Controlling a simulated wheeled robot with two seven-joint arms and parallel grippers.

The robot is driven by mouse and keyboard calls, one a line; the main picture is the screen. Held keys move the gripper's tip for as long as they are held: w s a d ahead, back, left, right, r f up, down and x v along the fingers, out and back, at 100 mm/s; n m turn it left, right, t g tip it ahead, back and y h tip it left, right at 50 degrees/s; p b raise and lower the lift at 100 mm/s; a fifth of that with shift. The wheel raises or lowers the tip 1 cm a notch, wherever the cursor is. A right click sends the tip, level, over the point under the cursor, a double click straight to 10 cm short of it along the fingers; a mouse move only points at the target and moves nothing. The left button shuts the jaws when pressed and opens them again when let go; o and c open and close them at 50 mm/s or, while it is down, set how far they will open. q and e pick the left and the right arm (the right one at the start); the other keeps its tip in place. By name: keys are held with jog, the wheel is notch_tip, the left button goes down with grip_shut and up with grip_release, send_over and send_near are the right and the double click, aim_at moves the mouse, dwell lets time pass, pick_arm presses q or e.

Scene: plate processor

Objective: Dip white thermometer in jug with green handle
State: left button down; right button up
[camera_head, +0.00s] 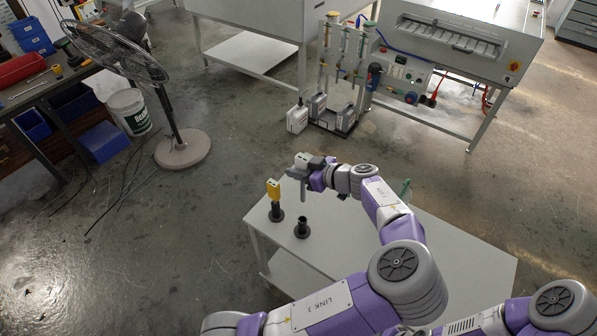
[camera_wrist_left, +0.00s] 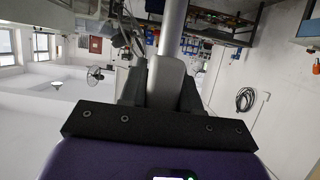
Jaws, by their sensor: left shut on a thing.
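My left gripper (camera_head: 308,169) is shut on the white thermometer (camera_head: 302,160) and holds it above the table's far left part. Its grey probe (camera_head: 303,193) points down. In the left wrist view the thermometer's grey body (camera_wrist_left: 166,80) sits between the dark fingers, and its rod extends to the top edge. A small green part (camera_head: 405,187), possibly the jug's green handle, shows behind my left forearm; the rest of the jug is hidden. My right gripper is out of view.
The white table (camera_head: 450,262) carries a yellow thermometer (camera_head: 274,189) in a black stand and an empty black stand (camera_head: 302,229) beside it. A fan (camera_head: 183,150) stands left. A machine (camera_head: 460,50) with grey canisters (camera_head: 298,118) stands behind. Floor between is clear.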

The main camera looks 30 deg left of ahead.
pick_arm(q)
jog(key=shift+r, duration=0.35)
jog(key=shift+f, duration=0.1)
